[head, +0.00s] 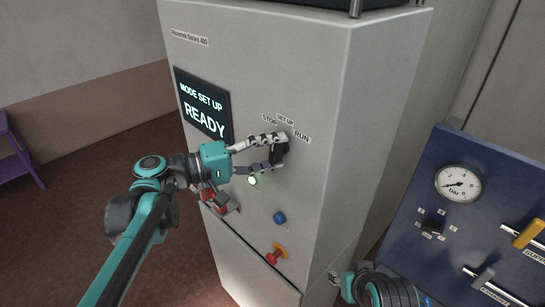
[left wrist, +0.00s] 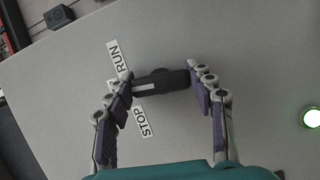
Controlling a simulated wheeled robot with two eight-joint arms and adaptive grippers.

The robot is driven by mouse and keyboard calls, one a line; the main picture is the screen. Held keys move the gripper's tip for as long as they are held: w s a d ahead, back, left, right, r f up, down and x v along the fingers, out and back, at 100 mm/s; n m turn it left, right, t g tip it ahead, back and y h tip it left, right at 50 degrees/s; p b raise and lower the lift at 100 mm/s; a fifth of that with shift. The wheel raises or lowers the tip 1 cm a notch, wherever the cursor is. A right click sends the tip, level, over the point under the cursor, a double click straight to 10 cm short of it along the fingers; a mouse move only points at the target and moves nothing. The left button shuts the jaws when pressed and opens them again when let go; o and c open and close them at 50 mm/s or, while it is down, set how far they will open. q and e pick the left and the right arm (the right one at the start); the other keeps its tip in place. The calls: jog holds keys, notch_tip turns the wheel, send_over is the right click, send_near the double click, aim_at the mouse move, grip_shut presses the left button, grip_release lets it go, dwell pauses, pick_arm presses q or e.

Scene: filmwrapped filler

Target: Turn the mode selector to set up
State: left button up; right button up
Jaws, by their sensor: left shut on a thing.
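The mode selector (head: 280,152) is a black knob on the pale grey cabinet front, below the labels STOP (head: 270,118), SET UP (head: 285,119) and RUN (head: 302,136). My left gripper (head: 281,151) is shut on the knob, one finger on each side. In the left wrist view the knob (left wrist: 170,83) lies between the fingertips. Its white line points left, between RUN (left wrist: 118,55) and STOP (left wrist: 145,121); a finger mostly covers the label between them. The display (head: 204,106) reads "MODE SET UP READY". My right gripper (head: 337,278) is low at the bottom, its fingers unclear.
Below the knob are a lit green button (head: 252,180), a blue button (head: 280,218) and a red knob on yellow (head: 276,255). A red part (head: 212,200) shows behind my left wrist. A blue panel with a gauge (head: 458,183) and handles stands at right.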

pick_arm(q)
jog(key=shift+f+n+h+b, duration=0.1)
jog(key=shift+n+h+b, duration=0.2)
jog(key=shift+n, duration=0.3)
jog(key=o, duration=1.2)
jog(key=shift+c, duration=0.2)
jog(key=shift+a, duration=0.1)
jog(key=v, duration=1.2)
